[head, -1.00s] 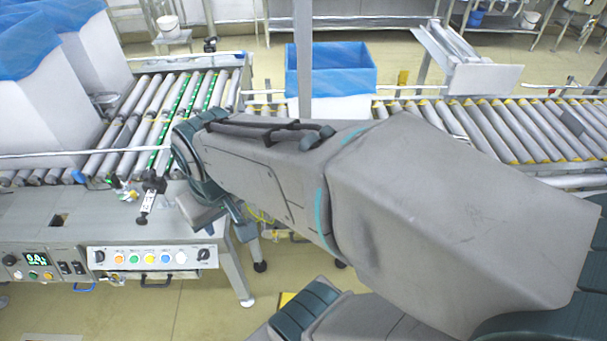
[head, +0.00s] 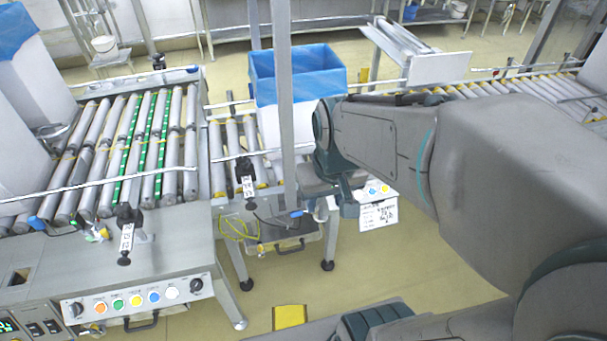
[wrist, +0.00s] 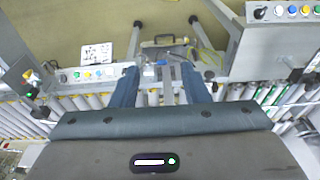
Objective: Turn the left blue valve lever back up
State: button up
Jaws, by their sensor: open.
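A small blue valve lever (head: 297,213) shows in the head view on the middle conveyor's front, just left of my gripper. It lies roughly level. Another small blue handle (head: 36,222) shows at the far left by the left conveyor; I cannot tell whether it is a valve lever. My gripper (head: 333,210) hangs in front of the middle conveyor and hides part of it. In the wrist view my gripper (wrist: 159,72) has two fingers spread apart, with nothing clearly held. A small bluish piece (wrist: 160,62) shows between and beyond the fingertips, too small to identify.
A control panel with coloured buttons (head: 138,299) stands at the left front. A white label sheet (head: 379,215) hangs right of my gripper. A grey post (head: 283,90) and a blue-lined box (head: 297,68) stand behind. Yellow hoses (head: 238,228) hang left of the lever. Floor below is open.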

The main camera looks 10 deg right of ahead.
jog(key=w+f+n+g+y+b, duration=0.1)
jog(key=w+f+y+b, duration=0.4)
jog(key=f, duration=0.7)
jog(key=w+f+g+y+b, duration=0.1)
jog(key=f+g+y+b, duration=0.15)
jog(key=f+b, duration=0.65)
jog(key=w+f+n+g+y+b, duration=0.1)
jog(key=w+f+y+b, duration=0.25)
jog(key=f, duration=1.05)
jog(key=w+d+f+m+t+y+b, duration=0.55)
jog(key=w+d+f+t+b, duration=0.25)
jog(key=d+f+t+b, duration=0.65)
jog(key=w+a+r+t+b, duration=0.1)
jog(key=w+a+r, duration=0.2)
jog(key=a, duration=0.3)
jog(key=w+a+r+t+b, duration=0.1)
jog(key=w+a+r, duration=0.3)
jog(key=a, duration=0.3)
jog(key=shift+w+r+n+y, duration=0.3)
jog(key=shift+w+n+y, duration=0.05)
jog(key=shift+w, duration=0.45)
grip_shut()
